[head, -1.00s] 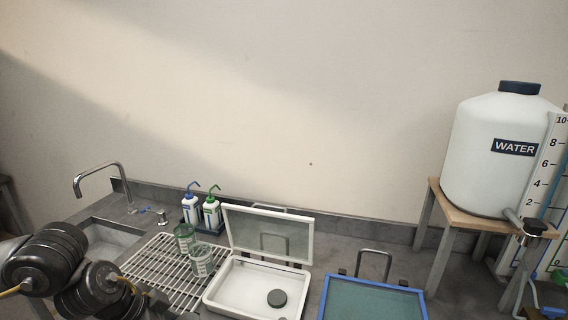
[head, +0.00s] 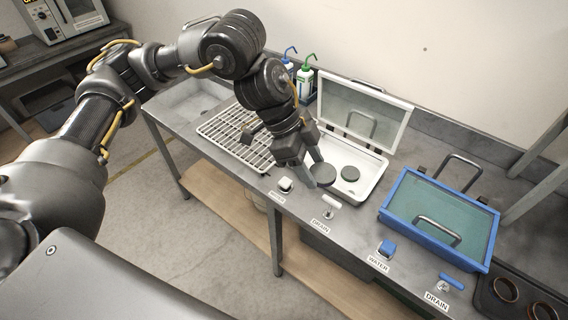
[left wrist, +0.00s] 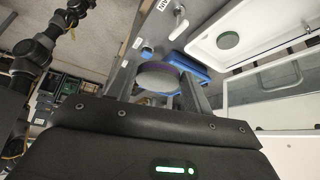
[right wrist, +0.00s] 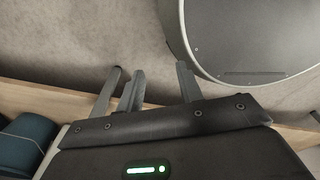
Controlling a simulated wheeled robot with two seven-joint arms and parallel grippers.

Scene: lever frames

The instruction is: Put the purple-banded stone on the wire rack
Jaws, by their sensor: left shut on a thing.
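The purple-banded stone (head: 323,174) is a flat grey disc. In the left wrist view (left wrist: 158,78) its edge shows a purple tint. My left gripper (head: 311,168) is shut on it, above the near left part of the open white box; how high cannot be told. The wire rack (head: 213,129) lies on the counter left of the gripper, partly hidden by my left arm. My right gripper (right wrist: 160,85) shows only in its wrist view, fingers apart and empty.
A second grey disc (head: 350,173), green-edged in the left wrist view (left wrist: 228,40), lies in the white box (head: 377,178), whose lid (head: 365,105) stands open. A blue-framed lidded bath (head: 440,215) is at right. Wash bottles (head: 305,78) stand behind my arm.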

